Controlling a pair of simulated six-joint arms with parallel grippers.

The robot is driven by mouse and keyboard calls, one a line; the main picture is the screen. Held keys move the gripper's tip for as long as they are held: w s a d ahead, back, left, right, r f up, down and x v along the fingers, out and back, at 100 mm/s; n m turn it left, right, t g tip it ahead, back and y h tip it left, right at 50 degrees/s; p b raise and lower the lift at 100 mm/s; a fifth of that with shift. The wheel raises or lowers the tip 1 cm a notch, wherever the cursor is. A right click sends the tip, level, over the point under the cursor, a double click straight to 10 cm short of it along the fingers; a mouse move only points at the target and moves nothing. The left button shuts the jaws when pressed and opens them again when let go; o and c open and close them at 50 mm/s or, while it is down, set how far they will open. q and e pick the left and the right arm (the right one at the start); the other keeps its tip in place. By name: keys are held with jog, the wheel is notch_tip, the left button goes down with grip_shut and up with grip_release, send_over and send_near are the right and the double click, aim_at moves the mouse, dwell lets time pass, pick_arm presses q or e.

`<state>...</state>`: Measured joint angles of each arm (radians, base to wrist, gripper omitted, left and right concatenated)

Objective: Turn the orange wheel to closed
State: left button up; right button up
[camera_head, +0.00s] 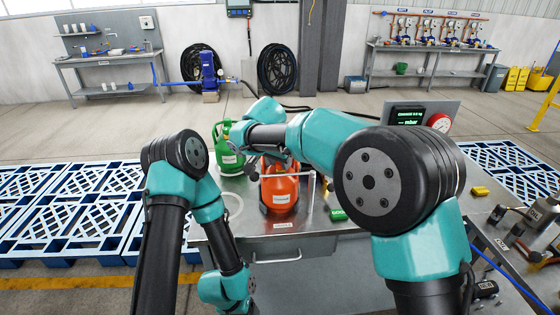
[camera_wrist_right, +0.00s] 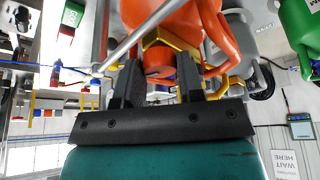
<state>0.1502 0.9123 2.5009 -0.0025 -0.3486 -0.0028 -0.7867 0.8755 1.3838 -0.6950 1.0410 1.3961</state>
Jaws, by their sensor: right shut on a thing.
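The orange cylinder (camera_head: 281,192) stands on the metal bench, with its top mostly hidden behind my right arm in the head view. In the right wrist view its orange body (camera_wrist_right: 160,14) fills the upper middle. The orange wheel (camera_wrist_right: 160,66) sits between the two black fingers of my right gripper (camera_wrist_right: 158,82), which is shut on it. A brass-coloured fitting is just behind the wheel. The wheel's turn position cannot be read. In the head view my left arm is folded at the left, and its gripper does not show.
A green cylinder (camera_head: 227,150) stands left of the orange one. A display panel (camera_head: 408,114) and a red gauge (camera_head: 440,122) stand behind my right arm. A small green block (camera_head: 338,214) and a yellow block (camera_head: 480,191) lie on the bench. A thin metal bar crosses near the right gripper.

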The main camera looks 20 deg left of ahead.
dwell(0.3)
jog(key=o, duration=0.9)
jog(key=v, duration=1.7)
jog(key=shift+a+r, duration=0.15)
jog(key=shift+r, duration=0.05)
